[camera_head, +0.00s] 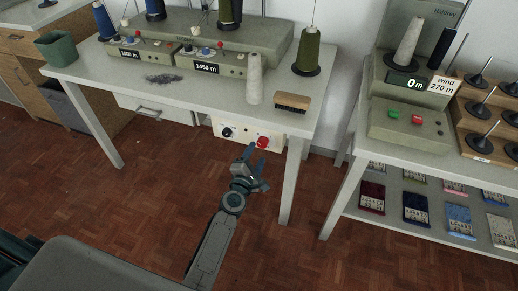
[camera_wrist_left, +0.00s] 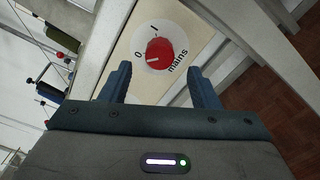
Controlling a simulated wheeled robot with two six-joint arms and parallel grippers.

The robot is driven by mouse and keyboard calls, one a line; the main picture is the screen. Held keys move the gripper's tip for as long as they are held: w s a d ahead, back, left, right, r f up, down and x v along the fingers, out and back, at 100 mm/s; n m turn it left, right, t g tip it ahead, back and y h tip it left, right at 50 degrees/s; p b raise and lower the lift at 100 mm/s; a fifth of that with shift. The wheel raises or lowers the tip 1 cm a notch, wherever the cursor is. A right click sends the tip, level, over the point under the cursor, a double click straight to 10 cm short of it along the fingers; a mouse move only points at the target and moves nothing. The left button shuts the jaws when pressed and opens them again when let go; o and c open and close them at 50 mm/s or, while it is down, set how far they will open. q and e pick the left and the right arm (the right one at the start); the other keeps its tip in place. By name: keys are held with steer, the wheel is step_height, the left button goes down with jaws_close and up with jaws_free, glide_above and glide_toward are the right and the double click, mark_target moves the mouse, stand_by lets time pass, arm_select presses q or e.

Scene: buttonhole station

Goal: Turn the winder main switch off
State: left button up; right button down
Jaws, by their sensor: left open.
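A round red mains switch knob (camera_head: 263,142) sits on a cream panel (camera_head: 228,142) under the front of the left table. In the left wrist view the knob (camera_wrist_left: 160,53) is on a white disc marked 0 and I, with "mains" beside it. Its white mark is at the lower left, nearer the 0 than the I. My left gripper (camera_head: 254,165) is in front of the panel, open and empty. In the left wrist view its fingers (camera_wrist_left: 160,80) stand apart below the knob, not closed on it. My right gripper is not in view.
A black knob (camera_head: 227,132) is left of the red one on the panel. A table leg (camera_head: 294,180) stands just right. The table above holds machines, a cone (camera_head: 255,80) and a brush (camera_head: 292,102). The right table carries a "0 m" unit (camera_head: 405,120). The floor is clear.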

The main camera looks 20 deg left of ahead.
arm_select(q)
steer(key=s, duration=0.6)
steer(key=shift+s+b, duration=0.3)
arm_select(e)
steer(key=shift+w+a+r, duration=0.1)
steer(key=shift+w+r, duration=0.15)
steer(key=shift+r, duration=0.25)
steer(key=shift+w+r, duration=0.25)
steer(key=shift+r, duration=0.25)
arm_select(q)
steer(key=shift+a, duration=0.1)
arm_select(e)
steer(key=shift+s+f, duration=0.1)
